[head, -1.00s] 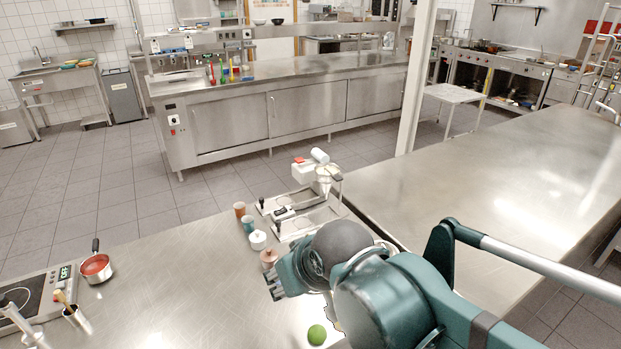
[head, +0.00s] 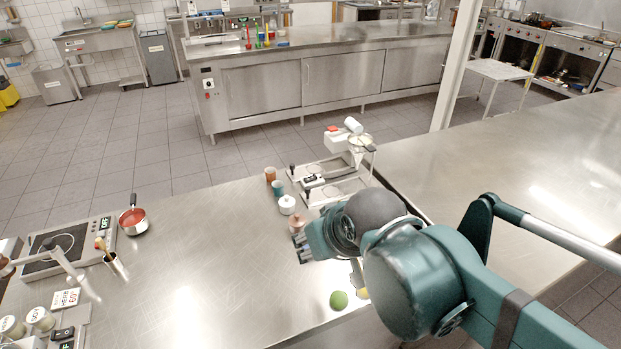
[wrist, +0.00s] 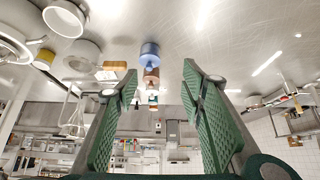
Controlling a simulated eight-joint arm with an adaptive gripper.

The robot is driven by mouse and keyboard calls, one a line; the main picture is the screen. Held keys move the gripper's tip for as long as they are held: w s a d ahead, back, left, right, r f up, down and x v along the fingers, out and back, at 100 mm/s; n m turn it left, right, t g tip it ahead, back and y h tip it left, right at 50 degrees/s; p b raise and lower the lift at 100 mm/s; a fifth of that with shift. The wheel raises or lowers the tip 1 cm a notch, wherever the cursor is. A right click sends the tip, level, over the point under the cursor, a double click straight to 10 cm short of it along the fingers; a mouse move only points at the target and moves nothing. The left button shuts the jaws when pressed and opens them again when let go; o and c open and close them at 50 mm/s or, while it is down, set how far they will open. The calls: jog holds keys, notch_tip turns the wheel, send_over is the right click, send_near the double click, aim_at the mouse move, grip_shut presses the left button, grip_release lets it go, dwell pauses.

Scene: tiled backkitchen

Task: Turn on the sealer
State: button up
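I cannot tell for sure which appliance is the sealer. One candidate is a pale machine (head: 338,143) with a red top part and a white roller, at the counter's far edge beside steel trays. Another is a small unit (head: 62,334) with a black rocker switch and a green-lit display, cut off at the bottom left. Its switch position is too small to read. My gripper (head: 301,243) is over the counter, short of the pale machine and far right of the small unit. In the wrist view, my gripper (wrist: 160,95) is open, with nothing between its green fingers.
A lime (head: 339,300) lies near the front edge. An induction hob (head: 65,245) and red-filled saucepan (head: 133,219) are left. The middle counter (head: 200,255) is clear.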

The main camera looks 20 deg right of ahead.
jog(key=shift+w+r, duration=0.1)
jog(key=shift+r, duration=0.05)
jog(key=c, duration=1.1)
jog(key=shift+w+r, duration=0.1)
jog(key=shift+r, duration=0.05)
grip_shut()
jog(key=w+d+r+g+p, duration=0.1)
jog(key=w+d+r+p, duration=0.1)
jog(key=w+r+p, duration=0.3)
jog(key=w+d+r+g+h+p, duration=0.1)
jog(key=w+d+r+p, duration=0.1)
jog(key=w, duration=0.6)
jog(key=w+d+r+g+p, duration=0.2)
jog(key=w+r+p, duration=0.15)
jog(key=w, duration=0.25)
jog(key=w+d+f+g+p, duration=0.1)
jog(key=w+d+f+p, duration=0.1)
jog(key=w, duration=0.4)
jog(key=w+d+f+g+p, duration=0.1)
jog(key=w+d+f+p, duration=0.1)
jog(key=w+p, duration=0.3)
jog(key=w+d+f+g+p, duration=0.1)
jog(key=w+d+f+p, duration=0.1)
jog(key=w, duration=0.5)
jog(key=shift+d+f+h+p, duration=0.2)
jog(key=shift+d+h+p, duration=0.1)
jog(key=shift+d+p, duration=0.4)
